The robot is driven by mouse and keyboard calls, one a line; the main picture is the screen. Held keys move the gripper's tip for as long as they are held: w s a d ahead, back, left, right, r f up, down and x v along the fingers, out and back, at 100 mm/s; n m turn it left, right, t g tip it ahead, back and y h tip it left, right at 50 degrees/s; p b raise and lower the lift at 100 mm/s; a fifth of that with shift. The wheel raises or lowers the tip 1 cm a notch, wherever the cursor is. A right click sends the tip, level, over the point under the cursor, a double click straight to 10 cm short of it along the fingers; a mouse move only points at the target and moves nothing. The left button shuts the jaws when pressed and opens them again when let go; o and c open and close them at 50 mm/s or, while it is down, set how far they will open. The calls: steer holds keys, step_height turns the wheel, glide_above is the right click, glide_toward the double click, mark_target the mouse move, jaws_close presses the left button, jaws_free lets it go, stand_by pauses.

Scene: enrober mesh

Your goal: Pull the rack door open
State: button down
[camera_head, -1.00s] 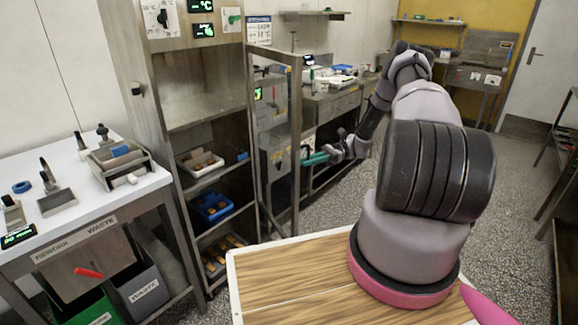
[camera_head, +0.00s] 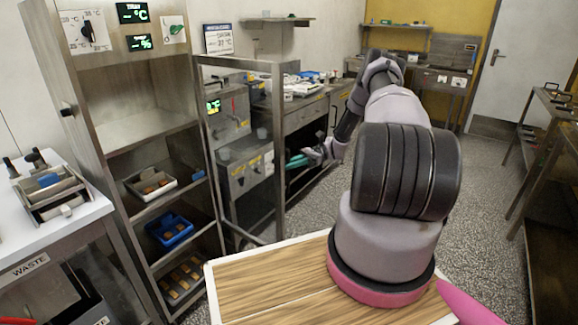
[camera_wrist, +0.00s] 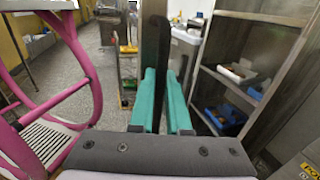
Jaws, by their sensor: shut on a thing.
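The rack door (camera_head: 280,150), a metal frame around a clear pane, stands swung out from the tall metal rack (camera_head: 90,130). The rack's shelves show openly to the left of the door. My gripper (camera_head: 300,160), with teal fingers, is at the door's free edge in the head view. In the wrist view my gripper (camera_wrist: 164,100) has its fingers close together at a dark upright part of the door (camera_wrist: 155,45), seen nearly edge-on. The gripper is shut on the door at this edge. The exact contact is hidden between the fingers.
The rack shelves hold a white tray (camera_head: 150,184), a blue bin (camera_head: 169,230) and a lower tray of bars. A white worktable (camera_head: 85,212) stands left of the rack. A wooden board top (camera_head: 270,285) lies before my arm. Speckled floor is clear beyond the door.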

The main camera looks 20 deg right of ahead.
steer(key=c, duration=0.9)
jaws_free()
steer(key=shift+a, duration=0.1)
steer(key=v, duration=1.1)
